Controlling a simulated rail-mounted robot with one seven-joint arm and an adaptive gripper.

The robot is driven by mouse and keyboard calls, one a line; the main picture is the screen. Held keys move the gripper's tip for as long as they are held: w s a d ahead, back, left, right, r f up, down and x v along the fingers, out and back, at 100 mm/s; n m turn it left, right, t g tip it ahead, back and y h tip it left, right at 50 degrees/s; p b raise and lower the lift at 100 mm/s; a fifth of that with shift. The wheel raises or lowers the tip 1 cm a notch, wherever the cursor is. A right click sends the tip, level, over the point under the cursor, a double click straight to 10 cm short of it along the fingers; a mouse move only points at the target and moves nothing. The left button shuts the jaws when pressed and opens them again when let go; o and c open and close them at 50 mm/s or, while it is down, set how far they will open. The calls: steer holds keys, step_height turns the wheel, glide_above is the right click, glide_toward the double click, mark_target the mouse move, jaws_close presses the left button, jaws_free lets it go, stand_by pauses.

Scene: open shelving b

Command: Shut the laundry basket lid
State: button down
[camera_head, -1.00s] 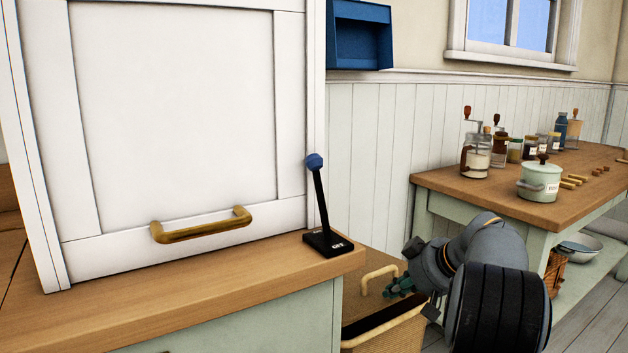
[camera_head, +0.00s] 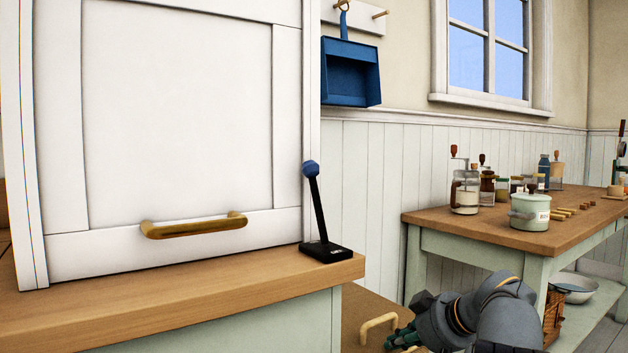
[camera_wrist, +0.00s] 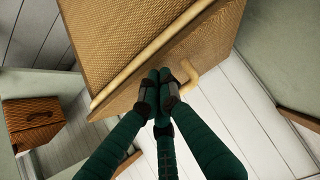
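The woven laundry basket shows at the bottom of the head view, where its brown lid (camera_head: 365,305) carries a pale looped handle (camera_head: 378,326). Most of the basket is cut off by the frame's lower edge, so the lid's angle cannot be read there. In the wrist view, the woven panels (camera_wrist: 125,35) fill the top, with a pale wooden rim bar and the handle (camera_wrist: 188,76). My gripper (camera_wrist: 163,90) has its dark green fingers drawn together, with tips close beside the handle. No object shows between them; contact is unclear.
A wooden counter (camera_head: 200,302) with a black lever (camera_head: 318,210) and a white cabinet door (camera_head: 160,110) stands at left. A table (camera_head: 480,232) with jars and a green pot (camera_head: 529,212) stands at right. A small wicker case (camera_wrist: 38,122) shows in the wrist view.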

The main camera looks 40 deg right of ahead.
steer(key=shift+s+a+f, duration=0.1)
steer(key=shift+a+f, duration=0.05)
steer(key=shift+f, duration=0.5)
steer(key=shift+s+a+f, duration=0.1)
steer(key=shift+f, duration=0.5)
step_height(320, 180, up, 7)
steer(key=p, duration=0.3)
steer(key=s+f, duration=0.4)
steer(key=s, duration=0.5)
steer(key=shift+a, duration=0.45)
steer(key=shift+w+r, duration=0.1)
steer(key=shift+w, duration=0.05)
steer(key=w+d+r+b, duration=0.1)
steer(key=w, duration=0.8)
steer(key=shift+d, duration=0.2)
